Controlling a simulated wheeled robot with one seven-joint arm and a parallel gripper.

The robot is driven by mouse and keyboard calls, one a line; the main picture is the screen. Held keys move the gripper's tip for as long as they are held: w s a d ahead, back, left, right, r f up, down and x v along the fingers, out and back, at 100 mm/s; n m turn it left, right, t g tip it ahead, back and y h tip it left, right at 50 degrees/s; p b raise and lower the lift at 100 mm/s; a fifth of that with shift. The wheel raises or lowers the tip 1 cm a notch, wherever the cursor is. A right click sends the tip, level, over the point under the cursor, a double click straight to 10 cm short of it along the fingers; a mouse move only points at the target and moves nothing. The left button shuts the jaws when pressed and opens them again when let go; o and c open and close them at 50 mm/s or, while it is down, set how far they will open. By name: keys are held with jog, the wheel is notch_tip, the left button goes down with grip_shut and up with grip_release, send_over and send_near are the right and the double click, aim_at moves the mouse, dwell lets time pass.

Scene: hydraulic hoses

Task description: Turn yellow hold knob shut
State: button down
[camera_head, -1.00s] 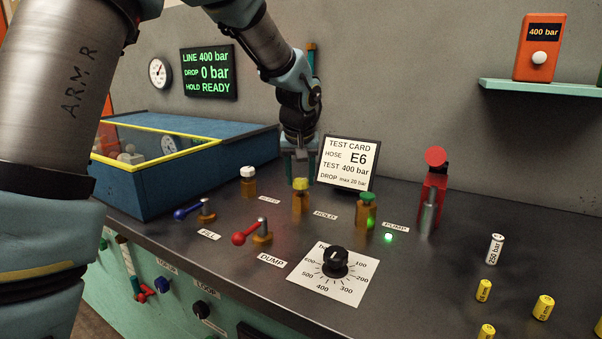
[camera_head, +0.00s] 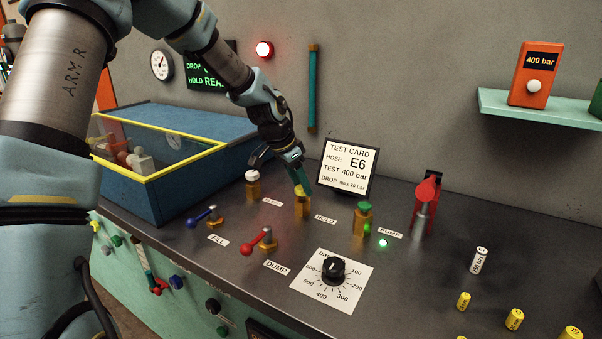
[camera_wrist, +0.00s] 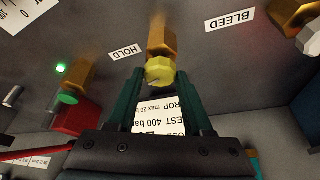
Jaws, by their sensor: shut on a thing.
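The yellow hold knob (camera_head: 302,190) sits on top of a brass valve body (camera_head: 302,208) beside the HOLD label (camera_head: 325,218). In the wrist view the yellow knob (camera_wrist: 159,71) shows between the tips of the two green fingers. My gripper (camera_head: 301,188) comes down on the knob from behind and above, tilted, and is shut on it. Its fingers partly cover the knob in the head view. I cannot tell from the knob's shape how far it is turned.
The white-topped bleed valve (camera_head: 252,187) stands left of the knob and the green-topped valve (camera_head: 363,218) right. The test card (camera_head: 348,168) stands close behind. Red and blue levers (camera_head: 262,240) are in front. A blue box with yellow rim (camera_head: 180,165) is at left.

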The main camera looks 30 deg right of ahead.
jog(key=shift+w+m+g+p, duration=0.1)
jog(key=shift+m+g+p, duration=0.6)
jog(key=shift+m+p, duration=0.85)
jog(key=shift+m+b, duration=0.3)
jog(key=shift+m, duration=0.05)
jog(key=shift+c, duration=1.5)
grip_release()
jog(key=s+b+v, duration=0.1)
jog(key=b+v, duration=0.1)
jog(key=v, duration=0.8)
jog(key=shift+w+r, duration=0.4)
jog(key=shift+w, duration=0.15)
